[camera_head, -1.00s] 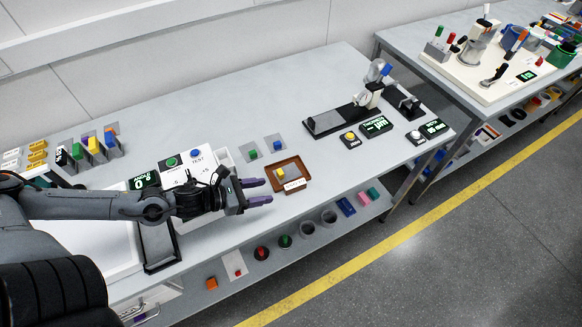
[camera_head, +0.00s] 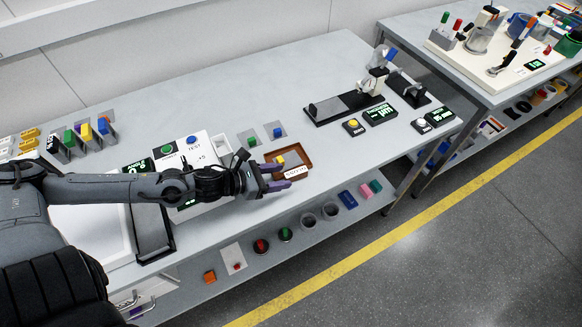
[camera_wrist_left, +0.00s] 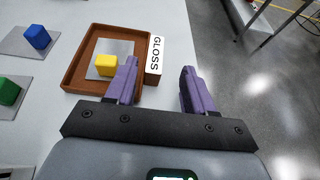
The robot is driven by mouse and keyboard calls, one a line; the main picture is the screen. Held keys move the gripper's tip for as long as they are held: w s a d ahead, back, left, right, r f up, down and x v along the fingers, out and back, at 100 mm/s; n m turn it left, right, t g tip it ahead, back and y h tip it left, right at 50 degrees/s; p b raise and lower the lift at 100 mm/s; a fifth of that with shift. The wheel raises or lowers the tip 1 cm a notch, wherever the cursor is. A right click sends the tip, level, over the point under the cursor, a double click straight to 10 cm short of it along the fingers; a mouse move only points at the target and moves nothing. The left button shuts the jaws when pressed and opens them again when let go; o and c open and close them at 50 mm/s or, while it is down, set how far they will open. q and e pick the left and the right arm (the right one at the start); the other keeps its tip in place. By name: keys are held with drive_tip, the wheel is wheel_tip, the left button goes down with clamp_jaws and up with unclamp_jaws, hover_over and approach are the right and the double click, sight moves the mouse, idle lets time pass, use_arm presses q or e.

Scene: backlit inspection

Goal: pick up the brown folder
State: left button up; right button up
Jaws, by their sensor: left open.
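I cannot make out a brown folder in these views. The brown thing that shows is a shallow square tray (camera_head: 307,158) near the table's front edge; it also shows in the left wrist view (camera_wrist_left: 73,82). A yellow cube (camera_wrist_left: 106,66) sits on a grey square inside it. A white label reading GLOSS (camera_wrist_left: 156,54) is on its side. My left gripper (camera_head: 284,176), with purple fingers, is open and empty at the tray's front left. In the left wrist view its left finger overlaps the tray's near corner, and its right finger is over the table edge. My right gripper is not in view.
A blue cube (camera_wrist_left: 37,37) and a green cube (camera_wrist_left: 8,91) stand on grey plates beside the tray. A white button box (camera_head: 182,153) is behind my left arm. A lower shelf (camera_head: 258,270) holds several items. The table's middle is clear.

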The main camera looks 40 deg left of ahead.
sight(295, 172)
use_arm(q)
drive_tip(key=shift+w+d+f+b, duration=0.2)
drive_tip(key=shift+w+b, duration=0.25)
drive_tip(key=shift+w, duration=0.3)
drive_tip(key=shift+w+d+f+b, duration=0.1)
drive_tip(key=shift+w+f+b, duration=0.1)
drive_tip(key=shift+w+b, duration=0.4)
drive_tip(key=shift+x, duration=1)
drive_tip(key=shift+c, duration=0.3)
clamp_jaws()
